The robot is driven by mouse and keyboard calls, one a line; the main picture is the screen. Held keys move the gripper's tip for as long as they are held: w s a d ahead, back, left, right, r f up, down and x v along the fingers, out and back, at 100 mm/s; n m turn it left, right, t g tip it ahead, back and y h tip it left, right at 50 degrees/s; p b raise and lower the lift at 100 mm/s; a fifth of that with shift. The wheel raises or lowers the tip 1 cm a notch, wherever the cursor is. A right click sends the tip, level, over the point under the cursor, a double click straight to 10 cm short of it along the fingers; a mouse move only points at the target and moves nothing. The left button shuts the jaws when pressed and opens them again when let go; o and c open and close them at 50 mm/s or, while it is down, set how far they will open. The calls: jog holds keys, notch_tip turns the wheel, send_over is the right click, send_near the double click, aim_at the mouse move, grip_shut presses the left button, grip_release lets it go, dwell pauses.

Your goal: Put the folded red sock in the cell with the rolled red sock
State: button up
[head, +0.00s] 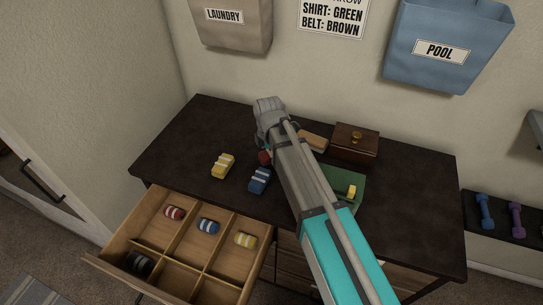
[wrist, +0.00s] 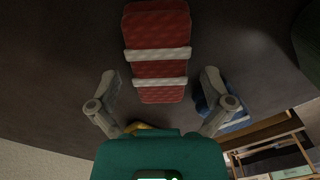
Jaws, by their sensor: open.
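The folded red sock (wrist: 158,52) with two white bands lies on the dark desk in the wrist view. My gripper (wrist: 160,80) is open, with its fingers on either side of the sock's near end, and does not grip it. In the head view my arm hides most of this sock; a small red patch (head: 265,157) shows beside the arm. My fingers are hidden there. The rolled red sock (head: 174,213) sits in the back-left cell of the open drawer (head: 130,232).
Rolled blue (head: 208,226), yellow (head: 245,240) and black (head: 140,264) socks occupy other cells; two front cells look empty. A folded yellow sock (head: 222,165) and folded blue sock (head: 259,180) lie nearby on the desk. A brown box (head: 355,145) stands behind my arm.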

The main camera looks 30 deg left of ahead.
aim_at(269, 153)
dwell(0.3)
jog(key=c, duration=1)
jog(key=shift+c, duration=0.2)
jog(key=shift+r, duration=0.15)
notch_tip(269, 153, up, 3)
jog(key=p, duration=0.3)
jog(key=s+d+r+p, duration=0.7)
jog(key=s+r+p, duration=0.2)
jog(key=s, duration=0.3)
jog(key=shift+s+r+p, duration=0.15)
jog(key=shift+r+p, duration=0.2)
jog(key=shift+p, duration=0.15)
jog(key=shift+a, duration=0.1)
